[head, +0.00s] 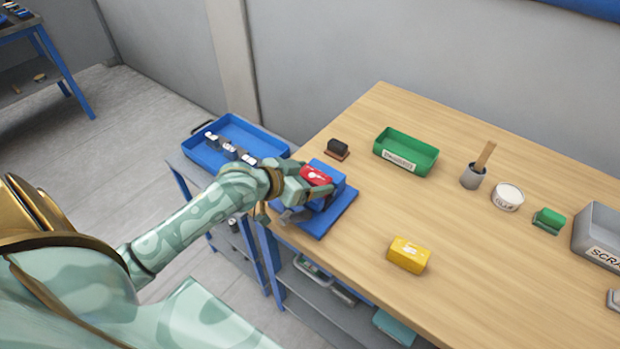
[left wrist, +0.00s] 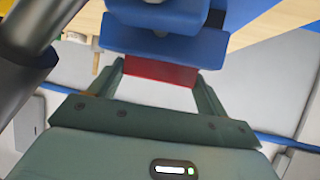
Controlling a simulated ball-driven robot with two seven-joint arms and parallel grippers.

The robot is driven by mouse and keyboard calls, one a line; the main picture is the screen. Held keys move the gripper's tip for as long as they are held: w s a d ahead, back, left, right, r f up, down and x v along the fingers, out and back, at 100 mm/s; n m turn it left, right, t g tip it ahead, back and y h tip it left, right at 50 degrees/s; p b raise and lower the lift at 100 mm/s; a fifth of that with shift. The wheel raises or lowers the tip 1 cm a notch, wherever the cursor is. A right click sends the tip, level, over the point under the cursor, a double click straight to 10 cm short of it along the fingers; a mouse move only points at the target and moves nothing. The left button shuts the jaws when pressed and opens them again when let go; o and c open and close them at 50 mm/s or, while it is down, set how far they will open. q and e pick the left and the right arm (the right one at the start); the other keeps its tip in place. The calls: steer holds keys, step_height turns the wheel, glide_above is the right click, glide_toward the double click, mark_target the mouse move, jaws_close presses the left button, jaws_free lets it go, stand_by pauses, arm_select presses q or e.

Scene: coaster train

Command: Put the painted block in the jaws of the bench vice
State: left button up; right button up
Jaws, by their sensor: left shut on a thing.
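A red painted block (head: 316,175) with a white mark on top is at the blue bench vice (head: 344,204) on the near left corner of the wooden table. My left gripper (head: 303,186) is shut on the block. In the left wrist view the red block (left wrist: 160,73) sits between my two fingers, right against or just in front of the blue vice jaws (left wrist: 165,45). I cannot tell how far the block is between the jaws, as the vice hides its far end. My right gripper is not in view.
A yellow block (head: 409,255) lies to the right of the vice. A dark block (head: 338,147), a green bin (head: 409,153), a grey cup (head: 473,177) and a white tub (head: 508,196) stand farther back. A blue tray (head: 208,155) is left of the table. The table middle is clear.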

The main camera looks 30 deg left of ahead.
arm_select(q)
steer(key=shift+r, duration=0.1)
steer(key=o, duration=1.2)
steer(key=shift+o, duration=0.2)
steer(key=shift+s, duration=0.1)
steer(key=p+v, duration=0.3)
steer(key=v, duration=0.9)
